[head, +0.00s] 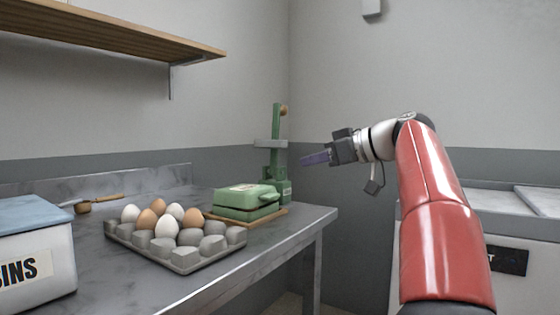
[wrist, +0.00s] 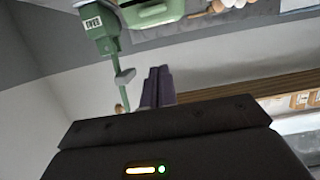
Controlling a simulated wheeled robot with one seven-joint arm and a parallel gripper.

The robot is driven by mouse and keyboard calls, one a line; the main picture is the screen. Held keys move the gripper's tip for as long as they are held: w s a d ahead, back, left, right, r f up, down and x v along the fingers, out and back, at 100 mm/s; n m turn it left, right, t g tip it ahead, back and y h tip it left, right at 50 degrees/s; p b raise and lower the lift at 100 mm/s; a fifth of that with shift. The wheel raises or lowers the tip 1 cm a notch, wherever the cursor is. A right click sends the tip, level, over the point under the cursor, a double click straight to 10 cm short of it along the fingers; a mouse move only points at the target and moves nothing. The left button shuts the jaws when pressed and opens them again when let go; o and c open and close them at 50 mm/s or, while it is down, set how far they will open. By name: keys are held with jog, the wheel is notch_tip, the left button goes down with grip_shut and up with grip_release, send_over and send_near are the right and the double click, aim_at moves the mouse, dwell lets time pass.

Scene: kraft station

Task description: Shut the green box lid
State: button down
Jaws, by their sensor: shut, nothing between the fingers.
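The green box (head: 246,202) sits on a wooden board near the table's right end in the head view. Its lid (head: 248,192), with a pale label on top, lies over the base; a thin dark line runs between them, and I cannot tell whether the lid is fully down. Part of the green box (wrist: 152,12) shows at the top edge of the wrist view. My gripper (head: 303,160) is shut and empty, in the air to the right of the box and above it, apart from it. The shut fingers (wrist: 157,74) also show in the wrist view.
A green upright press (head: 276,160) stands right behind the box. A grey egg tray (head: 185,260) with several eggs is left of the box. A white bin with a blue lid (head: 35,245) stands at the left front. A wooden shelf (head: 110,32) hangs above.

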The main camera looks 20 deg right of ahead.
send_near(264, 190)
jog(key=x, duration=0.3)
jog(key=r+x, duration=0.1)
jog(key=x, duration=0.1)
jog(key=shift+w+a+b, duration=0.15)
jog(key=shift+b, duration=0.2)
jog(key=shift+f, duration=0.55)
